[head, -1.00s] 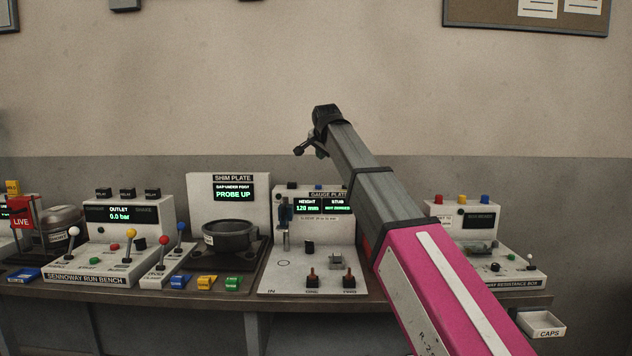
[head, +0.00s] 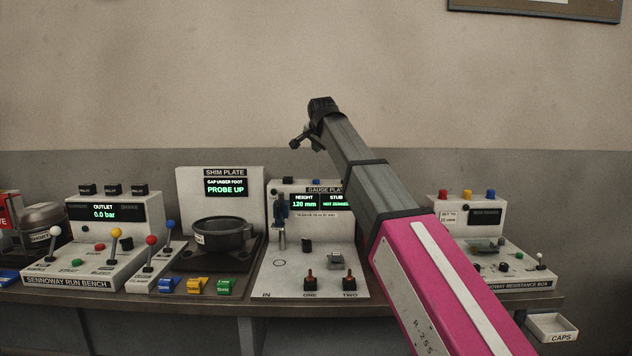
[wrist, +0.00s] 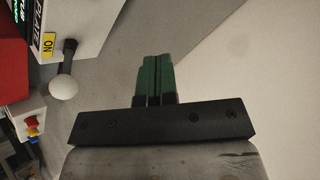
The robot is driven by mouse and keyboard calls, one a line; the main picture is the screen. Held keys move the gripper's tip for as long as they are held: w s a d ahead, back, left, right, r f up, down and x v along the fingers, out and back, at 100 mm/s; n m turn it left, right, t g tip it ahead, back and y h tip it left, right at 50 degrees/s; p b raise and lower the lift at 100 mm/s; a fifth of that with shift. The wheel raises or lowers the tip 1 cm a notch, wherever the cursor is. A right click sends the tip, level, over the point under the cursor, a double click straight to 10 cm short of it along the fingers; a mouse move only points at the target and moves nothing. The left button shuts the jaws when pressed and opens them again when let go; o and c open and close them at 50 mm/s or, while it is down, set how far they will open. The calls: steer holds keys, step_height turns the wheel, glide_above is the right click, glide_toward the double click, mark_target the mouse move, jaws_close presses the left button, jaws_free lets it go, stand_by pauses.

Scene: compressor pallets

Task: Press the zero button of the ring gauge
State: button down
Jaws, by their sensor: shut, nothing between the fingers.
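No part is legibly labelled as a ring gauge or its zero button. The white gauge plate unit (head: 275,262) stands mid-bench in the head view.
Left are the shim plate (head: 220,183) with a dark ring-shaped cup (head: 224,232), and the run bench (head: 100,265) with ball-topped levers. Right are the resistance box (head: 515,273) and caps tray (head: 553,328). A white-ball lever (wrist: 64,87) shows in the wrist view.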

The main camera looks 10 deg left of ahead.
mark_target(317, 180)
steer(key=shift+f, duration=3.95)
steer(key=shift+f, duration=0.1)
steer(key=shift+f, duration=0.3)
steer(key=shift+f, duration=0.5)
steer(key=shift+r, duration=0.9)
steer(key=shift+r, duration=0.15)
steer(key=shift+r, duration=2.35)
